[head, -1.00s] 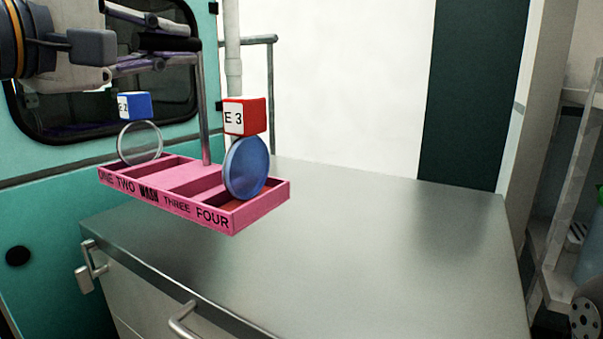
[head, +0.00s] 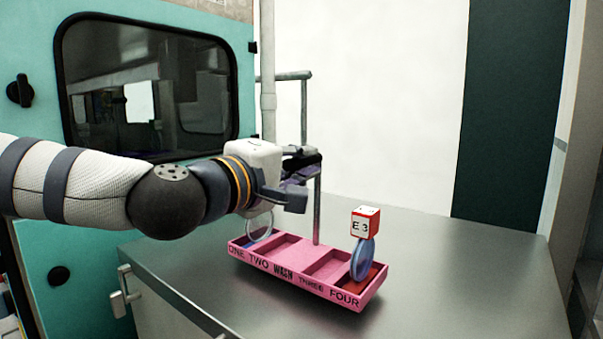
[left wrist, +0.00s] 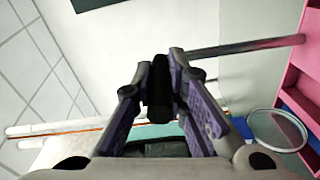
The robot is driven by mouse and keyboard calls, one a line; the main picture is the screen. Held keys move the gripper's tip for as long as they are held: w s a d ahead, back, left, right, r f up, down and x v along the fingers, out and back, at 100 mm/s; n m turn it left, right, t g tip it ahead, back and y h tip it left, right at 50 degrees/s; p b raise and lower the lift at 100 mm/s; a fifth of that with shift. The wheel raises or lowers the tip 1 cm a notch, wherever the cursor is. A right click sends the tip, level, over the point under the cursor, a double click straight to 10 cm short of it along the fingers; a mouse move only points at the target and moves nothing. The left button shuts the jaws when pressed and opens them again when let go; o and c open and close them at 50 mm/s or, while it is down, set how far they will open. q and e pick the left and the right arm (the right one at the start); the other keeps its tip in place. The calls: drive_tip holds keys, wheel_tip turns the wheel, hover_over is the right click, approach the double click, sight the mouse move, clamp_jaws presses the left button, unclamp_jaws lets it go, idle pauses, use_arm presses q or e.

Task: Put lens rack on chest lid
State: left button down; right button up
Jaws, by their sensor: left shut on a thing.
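The lens rack (head: 290,272) is a pink tray with compartments labelled ONE, TWO, WASH, THREE and FOUR, and a grey upright post (head: 317,212). My left gripper (head: 308,160) is shut on the top of this post; the left wrist view shows the post between the fingers (left wrist: 160,88) and part of the pink rack (left wrist: 298,75). A blue lens (head: 362,260) with a red E3 block (head: 365,222) stands at the FOUR end. A clear lens (head: 259,230) stands at the ONE end, partly hidden by my gripper. The rack is over the grey metal chest lid (head: 450,280), nearly level; I cannot tell whether it touches.
The lid is bare to the right and in front of the rack. A teal wall with a dark window (head: 150,85) stands behind my left arm. A grey rail (head: 304,110) and pole stand behind the chest. A latch (head: 124,290) is on its left front.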

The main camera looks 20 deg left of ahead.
use_arm(q)
drive_tip(key=shift+a+f, duration=0.1)
drive_tip(key=shift+f, duration=0.7)
drive_tip(key=shift+f, duration=0.2)
drive_tip(key=c, duration=1.6)
unclamp_jaws()
drive_tip(key=shift+f, duration=0.1)
